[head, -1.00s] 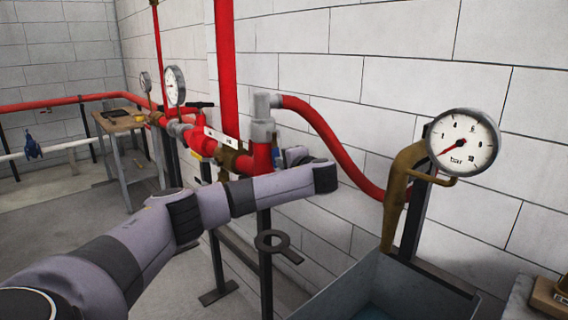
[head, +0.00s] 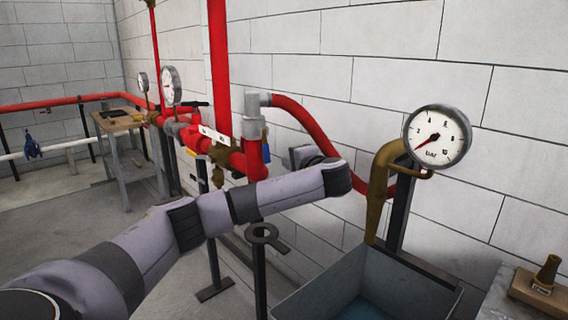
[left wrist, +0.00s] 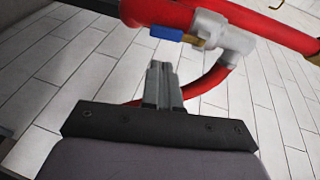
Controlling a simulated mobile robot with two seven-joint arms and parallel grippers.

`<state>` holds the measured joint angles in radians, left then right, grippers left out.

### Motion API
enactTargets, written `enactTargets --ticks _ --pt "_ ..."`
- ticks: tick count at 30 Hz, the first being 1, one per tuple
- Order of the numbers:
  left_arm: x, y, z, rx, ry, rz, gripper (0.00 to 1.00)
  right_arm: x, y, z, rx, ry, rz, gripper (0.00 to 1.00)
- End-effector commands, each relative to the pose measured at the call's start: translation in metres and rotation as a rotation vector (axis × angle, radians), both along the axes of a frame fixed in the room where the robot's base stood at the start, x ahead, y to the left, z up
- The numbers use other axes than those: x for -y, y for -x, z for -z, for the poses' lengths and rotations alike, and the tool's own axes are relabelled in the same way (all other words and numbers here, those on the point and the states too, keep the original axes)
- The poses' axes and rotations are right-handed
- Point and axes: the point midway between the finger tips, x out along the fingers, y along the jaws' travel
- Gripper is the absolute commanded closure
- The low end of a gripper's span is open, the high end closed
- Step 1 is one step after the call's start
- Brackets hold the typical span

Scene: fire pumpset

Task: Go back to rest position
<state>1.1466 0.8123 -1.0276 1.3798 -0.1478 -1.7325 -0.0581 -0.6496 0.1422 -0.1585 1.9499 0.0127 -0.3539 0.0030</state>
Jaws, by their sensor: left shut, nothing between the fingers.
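My left arm reaches in from the lower left of the head view, its wrist in front of the red pipework. My left gripper mostly hides behind the wrist there; a small grey part shows above it. In the left wrist view the left gripper (left wrist: 160,72) has its grey fingers together, with nothing between them. A red pipe (left wrist: 160,12) with a blue valve handle (left wrist: 166,33) and a grey elbow (left wrist: 222,35) passes beyond the fingertips, apparently apart from them. The elbow also shows in the head view (head: 252,105). My right gripper is in neither view.
A pressure gauge (head: 437,136) and brass pipe (head: 379,190) stand above a grey basin (head: 300,300) at the right. A brass nozzle (head: 547,270) stands at the far right. A wooden table (head: 118,122) is at the back left.

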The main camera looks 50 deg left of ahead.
Motion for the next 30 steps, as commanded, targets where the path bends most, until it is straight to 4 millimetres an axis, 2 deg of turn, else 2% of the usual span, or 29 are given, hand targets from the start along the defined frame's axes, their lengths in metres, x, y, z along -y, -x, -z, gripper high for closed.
enactTargets --ticks 1,7,20,23,26,30 --pt "0.011 0.002 -0.001 0.001 0.000 0.006 1.00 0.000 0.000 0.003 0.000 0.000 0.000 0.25" --pt "0.035 0.011 -0.008 0.001 0.000 0.004 1.00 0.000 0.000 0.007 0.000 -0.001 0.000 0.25" --pt "0.046 0.014 -0.007 -0.004 0.004 0.008 1.00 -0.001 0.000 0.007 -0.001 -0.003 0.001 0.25" --pt "0.059 0.013 0.011 -0.023 0.030 0.047 1.00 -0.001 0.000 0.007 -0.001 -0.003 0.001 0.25" --pt "0.086 0.013 0.046 -0.059 0.089 0.121 1.00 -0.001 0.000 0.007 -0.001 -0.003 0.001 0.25" --pt "0.134 0.025 0.107 -0.115 0.218 0.242 1.00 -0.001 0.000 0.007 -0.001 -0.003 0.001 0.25"
